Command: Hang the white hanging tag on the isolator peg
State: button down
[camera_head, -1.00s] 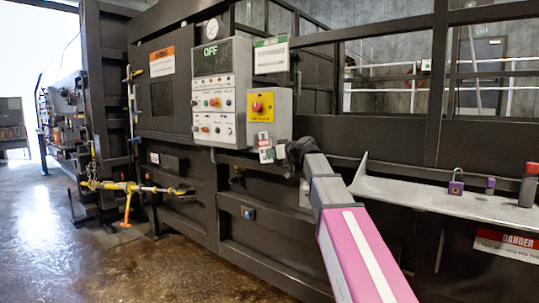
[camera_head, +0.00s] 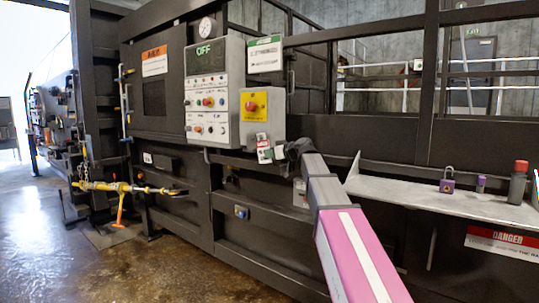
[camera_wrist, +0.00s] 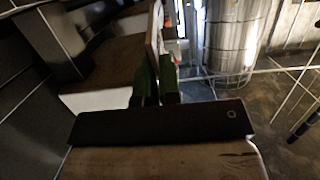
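The white tag (camera_head: 264,148), with red and green marks, is at the end of my gripper (camera_head: 278,152), just below the isolator box. In the wrist view the tag (camera_wrist: 153,38) shows nearly edge-on between the two green fingers of my gripper (camera_wrist: 156,82), which are closed on it. The isolator is a grey box (camera_head: 274,128) with a yellow plate and red knob (camera_head: 252,105), to the right of the control panel. I cannot make out the peg. It is too small or hidden behind the tag and gripper.
The control panel (camera_head: 213,92) reads OFF. A green-and-white sign (camera_head: 264,55) is above the isolator. A shelf (camera_head: 400,190) at right bears a purple padlock (camera_head: 446,184), a small purple item (camera_head: 481,184) and a dark red-capped bottle (camera_head: 517,184). A yellow bar (camera_head: 115,187) juts out at left.

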dwell(0.4)
jog(key=c, duration=1.2)
grip_release()
jog(key=shift+c, duration=0.2)
